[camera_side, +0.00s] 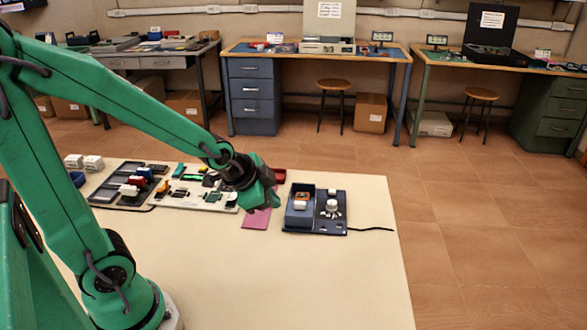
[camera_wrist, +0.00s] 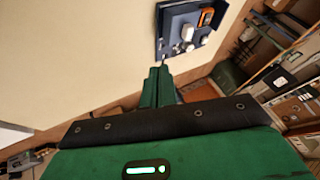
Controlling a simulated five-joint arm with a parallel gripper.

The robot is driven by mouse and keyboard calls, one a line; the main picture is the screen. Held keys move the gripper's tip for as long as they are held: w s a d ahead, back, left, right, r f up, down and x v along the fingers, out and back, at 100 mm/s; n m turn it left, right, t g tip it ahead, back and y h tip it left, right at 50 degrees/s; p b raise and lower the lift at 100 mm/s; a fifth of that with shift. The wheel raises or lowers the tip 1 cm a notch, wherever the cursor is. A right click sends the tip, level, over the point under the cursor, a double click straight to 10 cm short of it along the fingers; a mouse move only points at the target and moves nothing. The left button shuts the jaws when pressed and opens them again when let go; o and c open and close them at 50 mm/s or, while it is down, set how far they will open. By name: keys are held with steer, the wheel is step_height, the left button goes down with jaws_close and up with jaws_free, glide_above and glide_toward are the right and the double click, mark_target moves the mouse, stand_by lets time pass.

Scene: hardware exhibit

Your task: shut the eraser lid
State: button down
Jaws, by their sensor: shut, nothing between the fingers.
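A dark blue unit (camera_side: 318,228), which I take to be the eraser, lies on the cream table at the right. On its left part is a blue open-topped box (camera_side: 298,217) with an orange-and-white item inside. A blue panel stands up at the back of that box, apparently the raised lid (camera_side: 303,188). A white knob-like part (camera_side: 332,207) is on the right part. The wrist view shows the unit (camera_wrist: 170,32) at the top, beyond my fingertips. My gripper (camera_side: 273,203) is shut and empty, left of the unit and above the table. Its fingers (camera_wrist: 158,72) are together.
A magenta mat (camera_side: 256,219) lies below my gripper, with a dark red item (camera_side: 279,175) behind it. A white tray (camera_side: 190,193) and dark trays (camera_side: 125,190) of small parts are farther left. A black cable (camera_side: 370,229) runs right from the unit. The table front is clear.

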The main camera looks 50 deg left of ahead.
mark_target(302, 212)
steer(key=shift+w+a+f+m, duration=0.2)
steer(key=shift+w+f+m, duration=0.25)
steer(key=shift+f, duration=0.3)
steer(key=shift+w+f, duration=0.1)
steer(key=shift+x, duration=5)
steer(key=shift+y, duration=0.3)
steer(key=shift+w+a, duration=1.4)
steer(key=shift+a, duration=0.2)
steer(key=shift+n+y, duration=0.25)
steer(key=shift+y, duration=0.05)
steer(key=shift+w+a, duration=3.05)
